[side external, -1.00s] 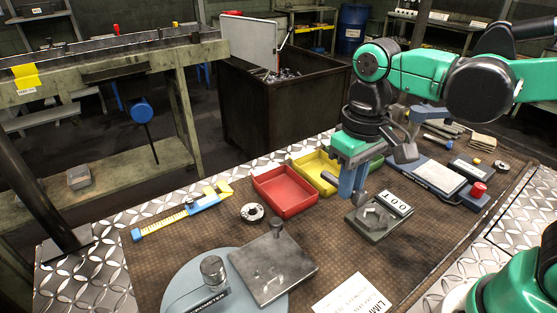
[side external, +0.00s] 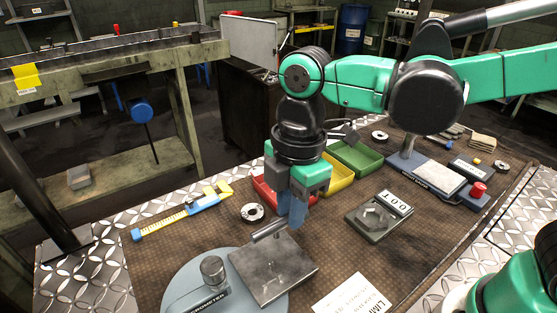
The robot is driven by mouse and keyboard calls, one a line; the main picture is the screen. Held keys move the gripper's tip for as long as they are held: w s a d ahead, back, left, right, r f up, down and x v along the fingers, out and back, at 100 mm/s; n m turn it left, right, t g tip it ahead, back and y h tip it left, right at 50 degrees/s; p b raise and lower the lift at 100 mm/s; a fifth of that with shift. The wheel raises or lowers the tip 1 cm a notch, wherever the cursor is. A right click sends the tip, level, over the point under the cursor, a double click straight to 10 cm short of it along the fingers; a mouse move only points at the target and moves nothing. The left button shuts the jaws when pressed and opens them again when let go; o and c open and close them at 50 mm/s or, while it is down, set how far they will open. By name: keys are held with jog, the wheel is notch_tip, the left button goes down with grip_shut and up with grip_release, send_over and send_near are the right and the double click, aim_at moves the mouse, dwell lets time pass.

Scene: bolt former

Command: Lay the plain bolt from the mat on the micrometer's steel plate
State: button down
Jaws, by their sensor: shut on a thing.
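My gripper (side external: 294,218) is shut on the plain bolt (side external: 266,232). The bolt sticks out to the left of the fingertips, lying roughly level with a slight tilt, over the back edge of the micrometer's steel plate (side external: 272,272). I cannot tell whether the bolt touches the plate. The gripper fingers hide the bolt's right end. The plate sits at the right side of the round blue-grey micrometer base (side external: 180,290), which has a metal knob (side external: 213,270) on it.
Behind my gripper are red (side external: 263,199), yellow (side external: 340,178) and green (side external: 358,158) trays.

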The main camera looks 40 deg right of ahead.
send_over(287, 266)
jog(key=shift+d+f, duration=0.15)
jog(key=shift+f, duration=3.95)
jog(key=shift+f, duration=0.8)
jog(key=c, duration=0.7)
grip_release()
jog(key=shift+r, duration=0.15)
